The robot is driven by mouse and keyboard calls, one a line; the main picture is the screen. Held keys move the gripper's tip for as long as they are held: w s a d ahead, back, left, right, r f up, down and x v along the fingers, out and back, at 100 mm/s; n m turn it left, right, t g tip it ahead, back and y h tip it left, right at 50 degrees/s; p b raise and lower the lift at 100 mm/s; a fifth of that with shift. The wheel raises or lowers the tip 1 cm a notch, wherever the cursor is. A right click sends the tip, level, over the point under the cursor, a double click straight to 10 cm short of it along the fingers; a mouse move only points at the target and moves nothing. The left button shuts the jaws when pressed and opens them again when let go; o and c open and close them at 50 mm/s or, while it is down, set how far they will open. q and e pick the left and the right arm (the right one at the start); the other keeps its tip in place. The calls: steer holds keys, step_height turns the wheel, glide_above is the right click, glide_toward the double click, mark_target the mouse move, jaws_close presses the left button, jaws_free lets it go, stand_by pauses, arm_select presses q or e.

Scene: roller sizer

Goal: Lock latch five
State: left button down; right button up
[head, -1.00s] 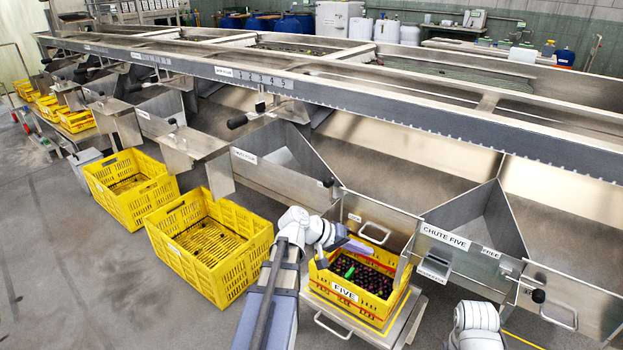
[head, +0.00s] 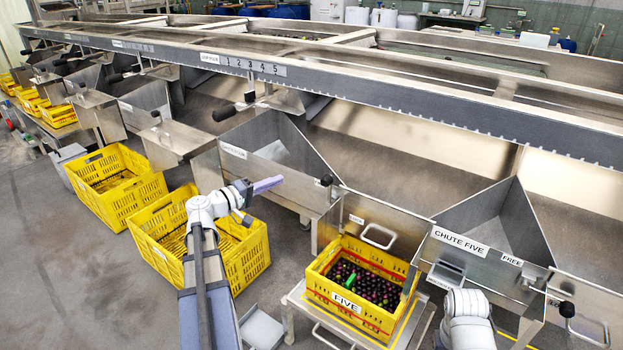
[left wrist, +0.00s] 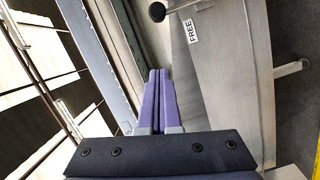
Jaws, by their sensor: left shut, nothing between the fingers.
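The chute five panel (head: 459,239) has a FREE label (head: 511,260) at its right. A black knob on a rod (head: 566,309) sticks out below and right of that label; I take it for latch five's handle. My left gripper (head: 268,185) is shut and empty, in front of the neighbouring chute to the left, well away from chute five. In the left wrist view the shut fingers (left wrist: 158,100) point toward a panel with a FREE label (left wrist: 192,30) and a black knob (left wrist: 157,12); I cannot tell which chute this is. My right gripper is out of view.
The yellow crate marked FIVE (head: 345,301), holding dark fruit and a green item, sits on a metal stand. An empty yellow crate (head: 165,262) stands behind my left arm. Another black knob (head: 326,181) sticks out between the chutes. Grey floor is open at left.

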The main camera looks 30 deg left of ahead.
arm_select(q)
steer(key=w+d+f+b, duration=0.1)
steer(key=w+d, duration=0.6)
steer(key=w, duration=0.2)
steer(key=shift+f+b, duration=0.3)
steer(key=shift+f, duration=0.05)
steer(key=shift+w+d, duration=0.1)
steer(key=shift+w, duration=0.15)
